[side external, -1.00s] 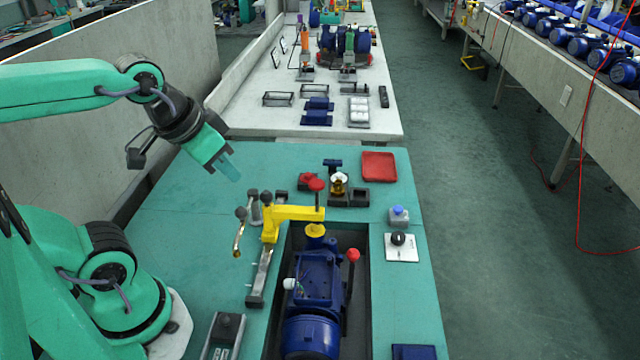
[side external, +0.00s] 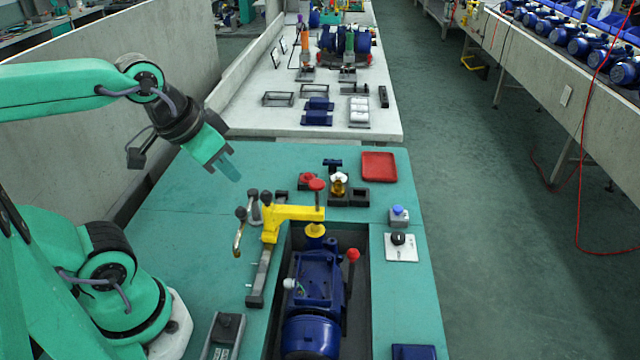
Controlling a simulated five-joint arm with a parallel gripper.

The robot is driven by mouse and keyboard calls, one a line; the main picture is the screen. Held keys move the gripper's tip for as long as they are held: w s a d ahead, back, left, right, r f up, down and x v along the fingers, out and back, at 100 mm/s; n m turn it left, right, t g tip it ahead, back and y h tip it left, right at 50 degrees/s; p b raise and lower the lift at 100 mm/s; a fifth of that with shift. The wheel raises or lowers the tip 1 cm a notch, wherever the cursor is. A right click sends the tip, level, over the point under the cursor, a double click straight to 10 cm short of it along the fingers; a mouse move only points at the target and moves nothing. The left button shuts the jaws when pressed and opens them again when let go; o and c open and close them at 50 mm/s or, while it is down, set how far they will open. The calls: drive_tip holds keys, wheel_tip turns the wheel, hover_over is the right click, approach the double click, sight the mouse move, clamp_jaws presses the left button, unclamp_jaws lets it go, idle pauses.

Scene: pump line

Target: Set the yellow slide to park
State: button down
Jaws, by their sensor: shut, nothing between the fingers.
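The yellow slide (side external: 271,224) is an angled bracket on a grey rail (side external: 259,280). It stands at the far end of the rail, and its arm reaches right over the far end of the blue pump (side external: 318,280). A yellow cup-like piece (side external: 315,230) sits under the arm's tip, and a red-knobbed rod (side external: 317,186) rises from the tip. My gripper (side external: 230,170) is shut and empty, in the air above the green bench, to the left of and beyond the slide, apart from it. No park marking is readable.
A brass-coloured lever (side external: 239,236) and a dark-knobbed post stand just left of the slide. A red-knobbed lever (side external: 353,256) rises beside the pump. A red tray (side external: 378,166), a blue button (side external: 397,212) and a black dial (side external: 398,239) are to the right. The bench's far left is clear.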

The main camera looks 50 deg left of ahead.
drive_tip(key=c, duration=1.3)
unclamp_jaws()
drive_tip(key=shift+w, duration=0.1)
drive_tip(key=shift+o, duration=0.8)
drive_tip(key=shift+w+a, duration=0.1)
drive_tip(key=shift+w, duration=0.05)
drive_tip(key=g, duration=0.5)
hover_over(266, 192)
drive_tip(key=f, duration=0.5)
drive_tip(key=shift+s+d+f, duration=0.1)
drive_tip(key=shift+s+d, duration=0.25)
drive_tip(key=shift+s, duration=0.05)
drive_tip(key=shift+w+a+f+g, duration=0.3)
drive_tip(key=shift+w+a+f, duration=0.1)
drive_tip(key=shift+f, duration=0.15)
drive_tip(key=shift+f, duration=3.9)
drive_tip(key=shift+c, duration=0.2)
